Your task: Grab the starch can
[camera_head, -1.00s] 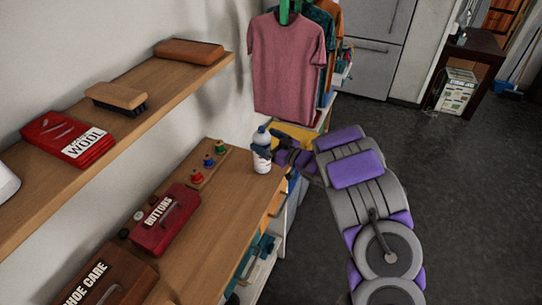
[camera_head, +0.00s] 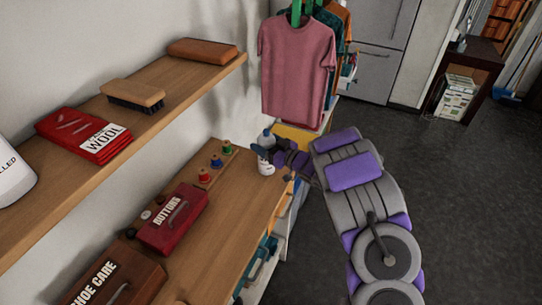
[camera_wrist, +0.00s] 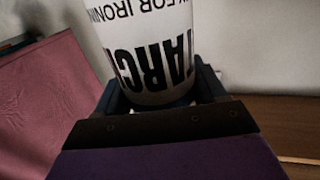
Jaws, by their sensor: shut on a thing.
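The starch can (camera_head: 265,167) is white with a blue-grey top and stands at the far end of the lower wooden shelf in the head view. In the wrist view the can (camera_wrist: 150,50) fills the top middle, its black lettering upside down. My gripper (camera_head: 265,153) reaches it from the right and is shut on the can's body. In the wrist view my gripper's dark fingers (camera_wrist: 160,100) lie on both sides of the can. The head view does not clearly show whether the can's base touches the shelf.
Thread spools on a rack (camera_head: 215,163), a red buttons box (camera_head: 172,218) and a shoe care box (camera_head: 115,280) stand on the lower shelf. An upper shelf (camera_head: 150,118) holds brushes and a red wool packet (camera_head: 85,135). Shirts (camera_head: 297,70) hang behind the can. Open floor lies right.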

